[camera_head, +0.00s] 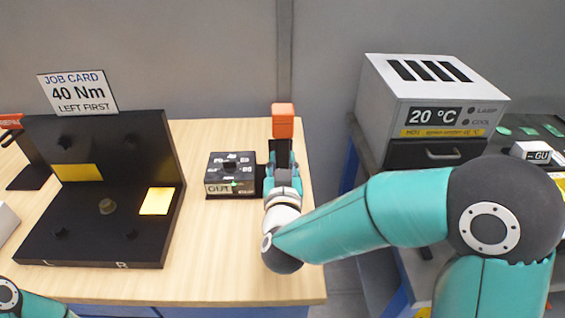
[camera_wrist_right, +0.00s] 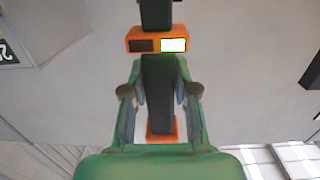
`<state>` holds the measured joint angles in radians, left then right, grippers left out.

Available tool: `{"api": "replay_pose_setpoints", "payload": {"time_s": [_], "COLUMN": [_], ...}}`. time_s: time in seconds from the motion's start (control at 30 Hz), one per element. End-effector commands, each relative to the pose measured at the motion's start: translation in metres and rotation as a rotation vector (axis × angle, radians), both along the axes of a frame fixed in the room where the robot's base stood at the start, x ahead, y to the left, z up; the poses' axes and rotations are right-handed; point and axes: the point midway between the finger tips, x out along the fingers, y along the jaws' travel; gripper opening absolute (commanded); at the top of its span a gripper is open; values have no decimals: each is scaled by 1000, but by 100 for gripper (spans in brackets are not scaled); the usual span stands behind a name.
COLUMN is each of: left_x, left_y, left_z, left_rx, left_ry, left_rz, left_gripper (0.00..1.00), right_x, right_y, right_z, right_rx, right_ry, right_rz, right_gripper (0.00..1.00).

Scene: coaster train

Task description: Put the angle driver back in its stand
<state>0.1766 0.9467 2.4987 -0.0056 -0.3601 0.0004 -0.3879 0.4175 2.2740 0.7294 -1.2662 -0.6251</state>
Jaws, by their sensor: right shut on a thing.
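The angle driver (camera_head: 283,126), with an orange block on a black body, is upright in my right gripper (camera_head: 282,172) at the right part of the wooden table. In the right wrist view, the gripper (camera_wrist_right: 160,95) is shut around the black body (camera_wrist_right: 158,85) of the driver. An orange band with a dark window and a lit window sits beyond the fingers, and an orange end shows between them. No stand can be named for sure; a black upright piece with a flat foot (camera_head: 30,178) is at the far left. Only part of my left arm shows, at bottom left.
A black fixture (camera_head: 150,135) with yellow patches and a job card (camera_head: 78,92) stands on the table's left. A grey 20 °C unit (camera_head: 385,90) stands at right. The table front is clear.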

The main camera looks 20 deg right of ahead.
Motion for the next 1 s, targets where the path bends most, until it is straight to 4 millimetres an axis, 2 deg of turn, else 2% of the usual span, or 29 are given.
{"api": "replay_pose_setpoints", "payload": {"time_s": [0.03,1.0], "left_x": [0,0], "left_y": [0,0], "left_z": [0,0], "left_rx": [0,0], "left_ry": [0,0], "left_rz": [0,0], "left_gripper": [40,40], "right_x": [1,21], "right_y": [0,-6], "right_z": [4,4], "right_rx": [0,0], "right_ry": [-11,-11], "right_rz": [-1,-1], "right_gripper": [0,0]}}
